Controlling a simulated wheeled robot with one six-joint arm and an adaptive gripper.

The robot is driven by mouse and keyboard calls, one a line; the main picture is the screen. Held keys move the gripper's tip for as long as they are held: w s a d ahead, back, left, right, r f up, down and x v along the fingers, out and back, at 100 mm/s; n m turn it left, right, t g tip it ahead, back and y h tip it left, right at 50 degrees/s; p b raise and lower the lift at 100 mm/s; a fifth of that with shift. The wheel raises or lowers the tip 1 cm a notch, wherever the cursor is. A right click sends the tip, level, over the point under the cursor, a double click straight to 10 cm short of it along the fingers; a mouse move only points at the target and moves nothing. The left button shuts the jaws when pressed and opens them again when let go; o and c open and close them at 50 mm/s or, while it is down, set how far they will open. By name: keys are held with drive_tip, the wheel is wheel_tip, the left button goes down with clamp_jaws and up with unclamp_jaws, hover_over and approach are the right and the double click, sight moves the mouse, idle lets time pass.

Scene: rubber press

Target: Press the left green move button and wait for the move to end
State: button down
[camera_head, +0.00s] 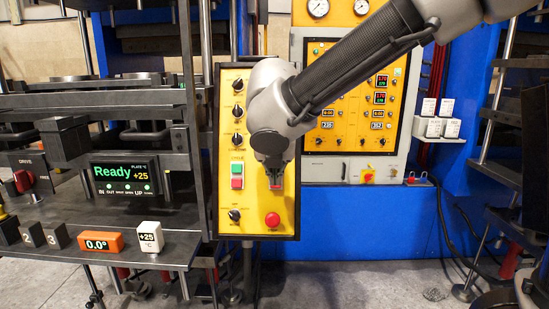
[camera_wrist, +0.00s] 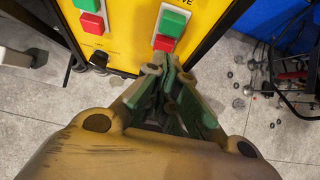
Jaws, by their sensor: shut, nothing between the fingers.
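The yellow control panel (camera_head: 260,215) carries two pairs of buttons. The left green button (camera_head: 237,169) sits above a red button (camera_head: 237,183); the left green one also shows at the top edge of the wrist view (camera_wrist: 88,5). The right green button (camera_wrist: 173,21) sits above its own red button (camera_wrist: 165,43). My gripper (camera_head: 275,184) is shut and empty, in front of the right pair and right of the left green button. In the wrist view its fingertips (camera_wrist: 164,68) appear just below the right red button; I cannot tell whether they touch the panel.
A display (camera_head: 125,174) on the left reads "Ready" and "+25". A round red button (camera_head: 272,219) and several black knobs are on the same panel. A black press frame stands left of the panel. An orange block (camera_head: 101,242) reading "0.0°" lies on the lower ledge.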

drive_tip(key=shift+w+f, duration=0.25)
drive_tip(key=shift+w, duration=0.65)
drive_tip(key=shift+w+f, duration=0.2)
drive_tip(key=shift+w, duration=0.65)
